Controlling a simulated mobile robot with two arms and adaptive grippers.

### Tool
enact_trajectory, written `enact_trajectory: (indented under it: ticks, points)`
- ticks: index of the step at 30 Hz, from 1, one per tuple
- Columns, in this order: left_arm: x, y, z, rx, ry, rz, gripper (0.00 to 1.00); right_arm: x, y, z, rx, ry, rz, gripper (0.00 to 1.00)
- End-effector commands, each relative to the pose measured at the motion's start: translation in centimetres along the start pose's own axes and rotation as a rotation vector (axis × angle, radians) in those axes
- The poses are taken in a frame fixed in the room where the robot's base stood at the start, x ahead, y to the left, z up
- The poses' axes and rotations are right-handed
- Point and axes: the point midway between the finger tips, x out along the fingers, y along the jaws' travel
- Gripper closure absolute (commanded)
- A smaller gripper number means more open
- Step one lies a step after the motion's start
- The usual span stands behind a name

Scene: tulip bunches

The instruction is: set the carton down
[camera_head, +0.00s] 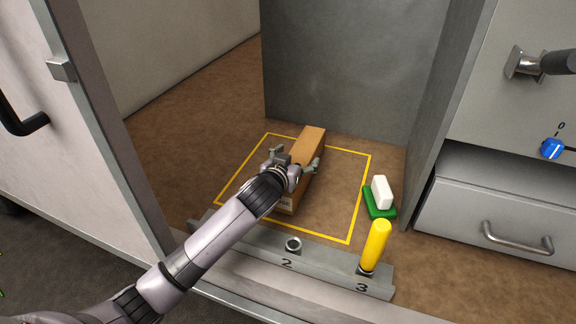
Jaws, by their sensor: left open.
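A long brown carton (309,143) lies on the brown floor inside the yellow outlined square (365,187). Its far end points toward the grey wall and its near end shows a small white label. My left gripper (297,160) is over the carton, with its open fingers on either side of it. The gripper and wrist hide the carton's middle and part of its left side. Whether the fingers touch the carton I cannot tell. My right gripper does not show.
A grey ledge (325,265) with numbers 2 and 3 runs along the front, bearing a yellow post (376,245). An open door (75,110) is at the left, a drawer (500,205) at the right.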

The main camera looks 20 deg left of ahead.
Motion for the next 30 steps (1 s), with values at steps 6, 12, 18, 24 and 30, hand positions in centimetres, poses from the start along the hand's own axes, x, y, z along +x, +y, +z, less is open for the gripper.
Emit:
enact_trajectory:
  ticks: [6,12,18,24,30]
  points:
    - [-4.7,0.0,-0.2,0.0,0.0,0.001,0.25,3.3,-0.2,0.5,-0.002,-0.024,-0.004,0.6]
    - [-8.6,0.0,-0.1,-0.001,-0.001,0.0,0.25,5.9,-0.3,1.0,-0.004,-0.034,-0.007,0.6]
    - [-10.5,-0.1,0.0,0.0,0.0,-0.001,0.25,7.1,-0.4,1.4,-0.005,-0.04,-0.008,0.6]
    - [-10.8,-0.1,-0.1,0.001,0.001,-0.001,0.25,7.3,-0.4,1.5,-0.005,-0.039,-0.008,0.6]
    - [-10.8,-0.1,-0.1,0.001,0.001,-0.001,0.25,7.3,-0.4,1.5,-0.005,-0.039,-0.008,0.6]
